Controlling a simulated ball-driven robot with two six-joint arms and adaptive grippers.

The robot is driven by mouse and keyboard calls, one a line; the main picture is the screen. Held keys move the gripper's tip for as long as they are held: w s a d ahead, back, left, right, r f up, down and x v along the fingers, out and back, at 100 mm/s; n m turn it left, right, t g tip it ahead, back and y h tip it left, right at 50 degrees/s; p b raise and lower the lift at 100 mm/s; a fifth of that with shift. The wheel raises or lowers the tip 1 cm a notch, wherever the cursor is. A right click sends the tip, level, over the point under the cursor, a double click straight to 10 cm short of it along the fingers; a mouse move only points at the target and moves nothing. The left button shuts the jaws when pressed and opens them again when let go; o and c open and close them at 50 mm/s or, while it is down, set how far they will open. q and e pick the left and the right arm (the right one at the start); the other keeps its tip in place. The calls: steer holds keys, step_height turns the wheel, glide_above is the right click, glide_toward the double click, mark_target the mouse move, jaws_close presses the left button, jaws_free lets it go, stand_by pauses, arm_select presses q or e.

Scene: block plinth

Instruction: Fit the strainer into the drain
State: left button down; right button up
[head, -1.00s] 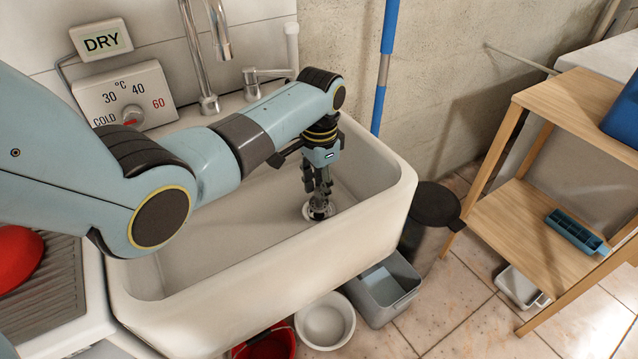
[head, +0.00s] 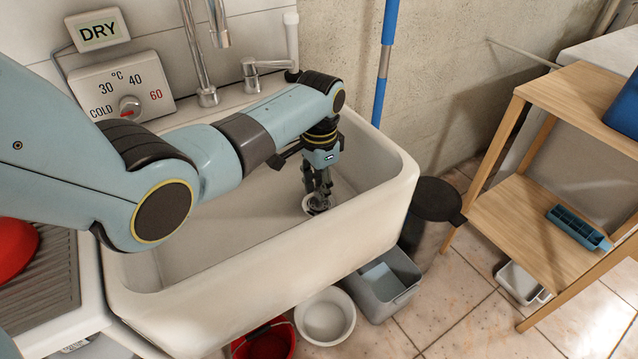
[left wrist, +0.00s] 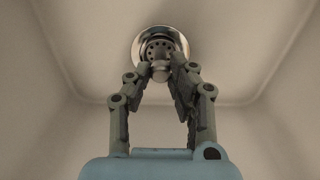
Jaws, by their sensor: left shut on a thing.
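The white sink (head: 240,215) holds the drain (left wrist: 178,38), a shiny metal ring in its floor. The strainer, a perforated metal disc (left wrist: 152,46) with a small knob (left wrist: 161,72), shows within the ring's outline in the left wrist view. My left gripper (head: 317,197) points down into the sink, over the drain. In the left wrist view its fingertips (left wrist: 161,66) are shut on the strainer's knob. I cannot tell whether the strainer sits fully down or just above the drain. My right gripper is not in view.
The faucet (head: 200,60) and its lever (head: 262,65) stand behind the sink. A sign reading DRY (head: 98,30) and a temperature dial (head: 125,100) are at the back left. Tubs (head: 383,285), a dark bin (head: 433,212) and a wooden shelf (head: 530,215) stand right of the sink.

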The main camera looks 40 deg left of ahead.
arm_select(q)
steer(key=shift+f, duration=0.2)
steer(key=c, duration=0.6)
jaws_free()
steer(key=shift+r, duration=0.15)
step_height(320, 180, up, 5)
steer(key=p, duration=0.5)
steer(key=shift+f, duration=0.2)
steer(key=shift+r, duration=0.1)
